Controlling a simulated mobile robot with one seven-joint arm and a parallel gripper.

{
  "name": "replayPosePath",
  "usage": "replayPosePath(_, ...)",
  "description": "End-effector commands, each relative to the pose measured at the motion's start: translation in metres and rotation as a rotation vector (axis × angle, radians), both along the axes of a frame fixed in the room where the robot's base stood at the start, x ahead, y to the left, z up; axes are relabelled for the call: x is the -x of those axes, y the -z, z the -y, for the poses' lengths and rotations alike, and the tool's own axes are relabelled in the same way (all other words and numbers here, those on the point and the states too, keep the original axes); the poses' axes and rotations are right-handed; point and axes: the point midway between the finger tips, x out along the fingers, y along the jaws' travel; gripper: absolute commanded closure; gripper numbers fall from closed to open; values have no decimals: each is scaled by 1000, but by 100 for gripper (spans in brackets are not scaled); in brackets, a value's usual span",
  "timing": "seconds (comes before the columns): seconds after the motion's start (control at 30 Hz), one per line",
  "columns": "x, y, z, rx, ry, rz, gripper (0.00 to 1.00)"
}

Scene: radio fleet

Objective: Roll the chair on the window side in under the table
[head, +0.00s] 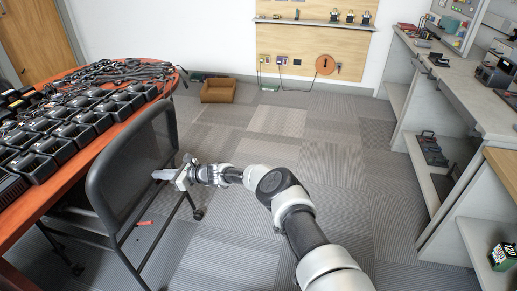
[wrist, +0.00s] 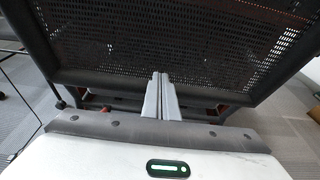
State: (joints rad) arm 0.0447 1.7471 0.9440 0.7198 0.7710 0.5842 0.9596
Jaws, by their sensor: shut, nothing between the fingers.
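A dark mesh-backed chair (head: 128,165) stands at the right edge of the red-brown table (head: 42,193) in the head view. Its seat side faces the table and partly overlaps it in the picture. The frame runs down to casters on the carpet. My gripper (head: 164,178) is shut and empty at the right side of the chair's back. In the wrist view, my shut fingers (wrist: 161,94) point at the lower rail of the mesh back (wrist: 170,45). I cannot tell whether they touch it. The chair's far side and part of its base are hidden.
The table is covered with black trays (head: 60,147) and cables. A brown box (head: 218,90) sits on the floor near the far wall. Grey workbenches (head: 453,85) line the right. Carpet between chair and benches is clear. A small orange item (head: 144,223) shows low by the chair.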

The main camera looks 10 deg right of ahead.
Motion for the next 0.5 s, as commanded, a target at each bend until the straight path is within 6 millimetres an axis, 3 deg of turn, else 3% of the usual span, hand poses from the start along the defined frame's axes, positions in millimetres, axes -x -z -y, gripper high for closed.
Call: replayPosePath(0.5,18,-3,48,0,2,-2,100)
